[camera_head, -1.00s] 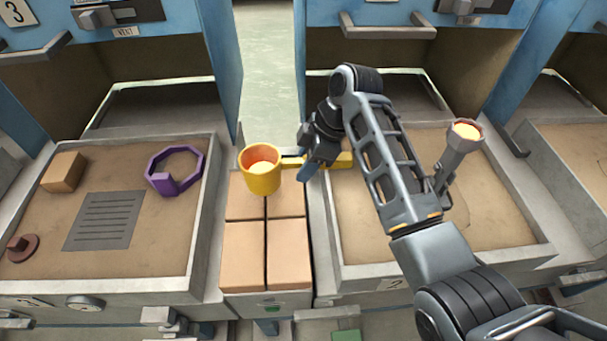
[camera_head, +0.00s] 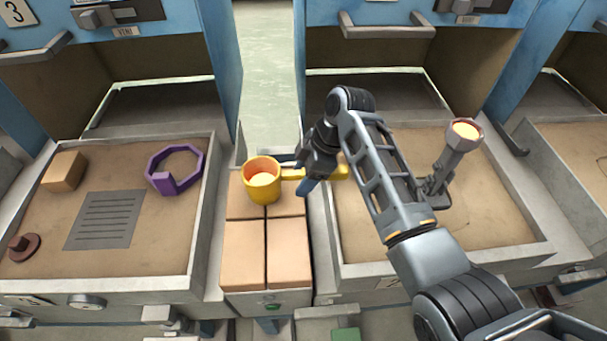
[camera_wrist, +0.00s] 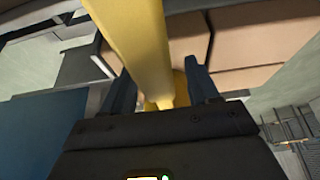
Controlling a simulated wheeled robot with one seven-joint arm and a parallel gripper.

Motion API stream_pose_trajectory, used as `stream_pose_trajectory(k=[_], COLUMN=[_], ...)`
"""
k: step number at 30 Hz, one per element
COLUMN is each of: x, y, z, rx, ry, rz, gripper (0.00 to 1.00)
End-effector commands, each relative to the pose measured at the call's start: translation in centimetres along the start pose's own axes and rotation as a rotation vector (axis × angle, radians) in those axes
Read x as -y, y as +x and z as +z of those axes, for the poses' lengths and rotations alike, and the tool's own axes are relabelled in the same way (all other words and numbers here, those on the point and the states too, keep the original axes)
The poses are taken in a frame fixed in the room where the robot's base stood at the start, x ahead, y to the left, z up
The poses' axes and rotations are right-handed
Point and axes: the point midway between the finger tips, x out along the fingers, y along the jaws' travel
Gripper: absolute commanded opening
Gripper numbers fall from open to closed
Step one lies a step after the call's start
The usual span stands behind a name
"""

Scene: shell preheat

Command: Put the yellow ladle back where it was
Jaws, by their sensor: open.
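The yellow ladle (camera_head: 259,192) stands upright at the far end of the tan brick ledge (camera_head: 245,255) between two sand trays. Its cup holds something pale orange, and its handle points right, partly behind my gripper. The ladle seems to rest on the bricks, though its underside is hidden. My gripper (camera_head: 306,183) is at the handle, just right of the cup. In the wrist view, the fingers of my gripper (camera_wrist: 161,90) are apart, one on each side of the yellow handle (camera_wrist: 140,45).
The left tray holds a purple ring (camera_head: 154,177), a tan block (camera_head: 63,172), a grey grate (camera_head: 104,220) and a brown round piece (camera_head: 24,247). A grey holder with a pale orange top (camera_head: 460,145) stands in the right tray. Blue cabinets rise behind.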

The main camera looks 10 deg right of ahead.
Motion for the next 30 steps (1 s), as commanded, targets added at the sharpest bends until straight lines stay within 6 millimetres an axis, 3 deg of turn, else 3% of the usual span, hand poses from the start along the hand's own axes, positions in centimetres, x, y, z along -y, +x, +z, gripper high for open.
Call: stream_pose_trajectory(k=[8, 21, 30], x=[-0.1, -0.1, -0.1], y=[-0.8, -8.8, -11.9], z=[0.0, 0.0, 0.0], rx=[-0.001, -0.001, 0.000], ry=[0.000, 0.000, 0.000], rz=[0.002, 0.003, 0.001], gripper=[0.60, 0.60, 0.60])
